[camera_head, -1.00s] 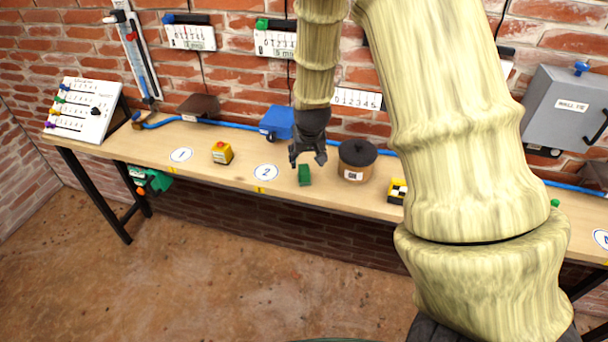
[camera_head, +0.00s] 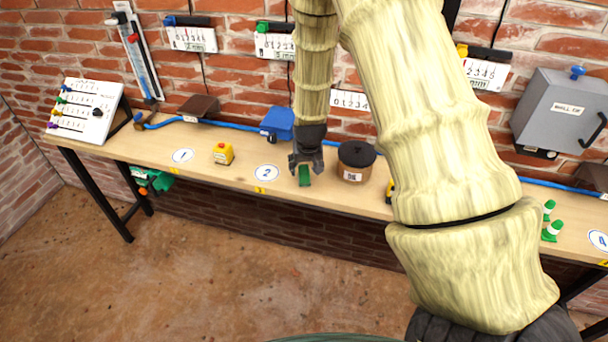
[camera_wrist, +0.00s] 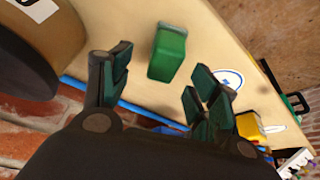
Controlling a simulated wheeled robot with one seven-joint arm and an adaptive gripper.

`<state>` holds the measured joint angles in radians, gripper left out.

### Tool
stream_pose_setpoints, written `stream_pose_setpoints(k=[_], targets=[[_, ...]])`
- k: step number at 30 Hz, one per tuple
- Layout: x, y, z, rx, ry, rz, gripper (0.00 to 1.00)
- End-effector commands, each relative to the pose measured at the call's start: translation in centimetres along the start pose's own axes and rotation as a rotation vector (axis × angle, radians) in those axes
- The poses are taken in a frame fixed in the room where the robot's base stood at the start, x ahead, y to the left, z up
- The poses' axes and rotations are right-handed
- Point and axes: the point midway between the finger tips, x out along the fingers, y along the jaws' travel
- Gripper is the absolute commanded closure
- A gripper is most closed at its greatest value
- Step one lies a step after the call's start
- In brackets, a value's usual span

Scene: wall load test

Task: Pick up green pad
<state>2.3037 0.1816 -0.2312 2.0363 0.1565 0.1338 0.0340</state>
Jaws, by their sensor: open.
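The green pad (camera_head: 304,177) is a small green block on the wooden bench, between the round label marked 2 and a dark-lidded brown pot. My gripper (camera_head: 305,167) is just above it, fingers pointing down, and partly covers its upper end in the head view. In the wrist view the green pad (camera_wrist: 168,53) lies beyond the fingertips and roughly between the lines of the two fingers. My gripper (camera_wrist: 160,75) is open there, with nothing between its fingers.
The brown pot (camera_head: 355,163) stands close to the right of the pad. A yellow block (camera_head: 222,154) and a blue box (camera_head: 279,122) are to the left and behind. A blue hose (camera_head: 235,127) runs along the brick wall. Bench to the pad's left is clear.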

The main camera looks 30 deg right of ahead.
Motion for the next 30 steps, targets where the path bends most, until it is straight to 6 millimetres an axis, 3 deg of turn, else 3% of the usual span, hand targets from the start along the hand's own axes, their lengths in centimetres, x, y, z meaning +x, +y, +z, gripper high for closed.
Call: stream_pose_setpoints(k=[15, 25, 30], targets=[[3.9, -0.3, 0.2, 0.000, -0.001, 0.000, 0.39], [4.3, -0.3, 0.1, 0.000, 0.000, 0.000, 0.39], [4.3, -0.3, 0.1, 0.000, 0.000, 0.000, 0.68]])
